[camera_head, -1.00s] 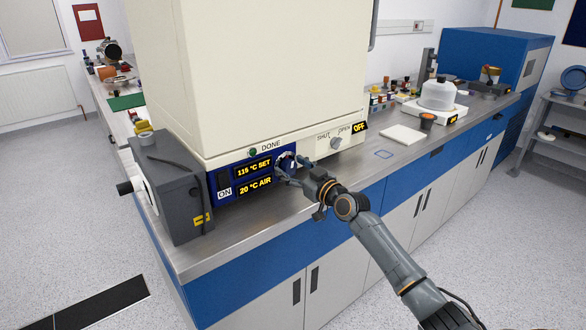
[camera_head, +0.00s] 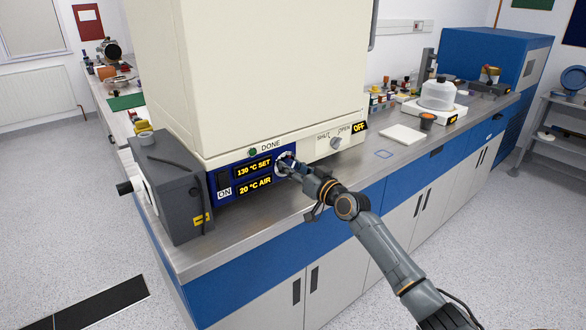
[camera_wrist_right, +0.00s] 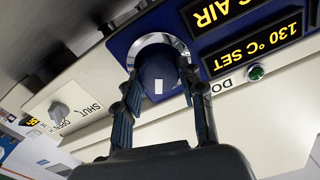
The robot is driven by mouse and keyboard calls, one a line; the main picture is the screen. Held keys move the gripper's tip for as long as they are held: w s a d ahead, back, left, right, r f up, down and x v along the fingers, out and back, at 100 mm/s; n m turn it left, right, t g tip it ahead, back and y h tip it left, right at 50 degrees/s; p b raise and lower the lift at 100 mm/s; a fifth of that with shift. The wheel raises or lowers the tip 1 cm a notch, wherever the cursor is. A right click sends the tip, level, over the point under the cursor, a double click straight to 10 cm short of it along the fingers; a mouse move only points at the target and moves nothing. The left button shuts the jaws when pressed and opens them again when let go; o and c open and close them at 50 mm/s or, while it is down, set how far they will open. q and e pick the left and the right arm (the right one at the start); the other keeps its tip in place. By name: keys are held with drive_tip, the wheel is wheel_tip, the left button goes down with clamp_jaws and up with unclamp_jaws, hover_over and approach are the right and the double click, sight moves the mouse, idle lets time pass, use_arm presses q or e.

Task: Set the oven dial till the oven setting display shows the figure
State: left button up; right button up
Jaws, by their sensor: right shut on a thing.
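The oven setting display (camera_head: 254,169) reads "130 °C SET" in yellow. It also shows, upside down, in the right wrist view (camera_wrist_right: 254,46). The oven dial (camera_wrist_right: 157,70) is a dark blue knob with a white mark, inside a pale ring on the blue panel. In the head view the dial (camera_head: 285,162) is partly hidden by my right gripper (camera_head: 287,169). In the right wrist view the fingers of my right gripper (camera_wrist_right: 158,92) sit on both sides of the dial, shut on it. My left gripper is not in view.
Below the setting display, another display (camera_head: 255,187) reads "20 °C AIR". A SHUT/OPEN knob (camera_head: 336,143) and an "OFF" display (camera_head: 359,127) are to the right. A grey box (camera_head: 172,185) stands left of the panel. The counter front edge runs below my right arm.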

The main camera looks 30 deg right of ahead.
drive_tip(key=o, duration=1.2)
drive_tip(key=shift+c, duration=0.2)
drive_tip(key=s, duration=1.2)
drive_tip(key=shift+d, duration=0.45)
drive_tip(key=shift+f, duration=0.1)
